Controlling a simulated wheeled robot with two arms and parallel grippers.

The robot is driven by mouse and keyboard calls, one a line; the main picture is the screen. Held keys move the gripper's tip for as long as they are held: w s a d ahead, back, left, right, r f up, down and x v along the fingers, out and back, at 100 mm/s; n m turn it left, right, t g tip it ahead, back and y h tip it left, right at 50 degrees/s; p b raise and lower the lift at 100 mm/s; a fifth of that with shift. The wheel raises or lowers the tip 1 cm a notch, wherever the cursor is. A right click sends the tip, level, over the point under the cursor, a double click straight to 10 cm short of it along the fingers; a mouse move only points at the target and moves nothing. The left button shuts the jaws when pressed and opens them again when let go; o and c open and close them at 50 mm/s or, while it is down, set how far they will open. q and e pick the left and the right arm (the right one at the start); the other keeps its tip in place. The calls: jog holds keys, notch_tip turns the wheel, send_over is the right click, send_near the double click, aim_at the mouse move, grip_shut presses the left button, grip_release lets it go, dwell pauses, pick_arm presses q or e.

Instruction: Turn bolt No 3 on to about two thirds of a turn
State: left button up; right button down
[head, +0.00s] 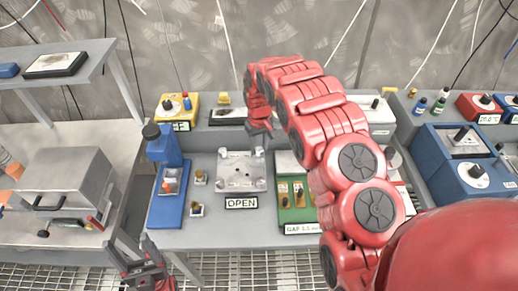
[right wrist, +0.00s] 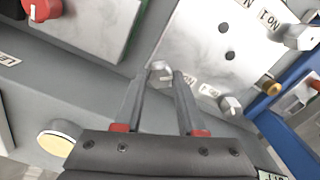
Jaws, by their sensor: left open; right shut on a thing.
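A pale metal plate (head: 240,168) with bolts at its corners lies on the grey bench behind an "OPEN" label. In the right wrist view the plate (right wrist: 215,70) has a hex-headed bolt (right wrist: 160,72) between my right fingertips. My right gripper (right wrist: 160,80) is shut on this bolt. The label beside it starts with "No", but its number is not clear to me. Another bolt (right wrist: 230,104) and one near "No 1" (right wrist: 298,37) stand free. In the head view my right gripper (head: 259,132) is over the plate's back right corner. My left gripper (head: 139,268) is open and empty at the lower left.
A blue stand (head: 168,185) is left of the plate and a green gap-gauge box (head: 296,200) is to its right. A yellow box (head: 178,110) is behind. A grey case (head: 65,180) sits on the left table. Two small brass-topped parts lie between stand and plate.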

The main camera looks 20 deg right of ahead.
aim_at(259, 149)
jog(key=shift+m, duration=0.6)
jog(key=c, duration=0.5)
grip_release()
jog(key=shift+r, duration=0.1)
notch_tip(259, 149, up, 17)
jog(key=p, duration=1.6)
jog(key=shift+p, duration=0.3)
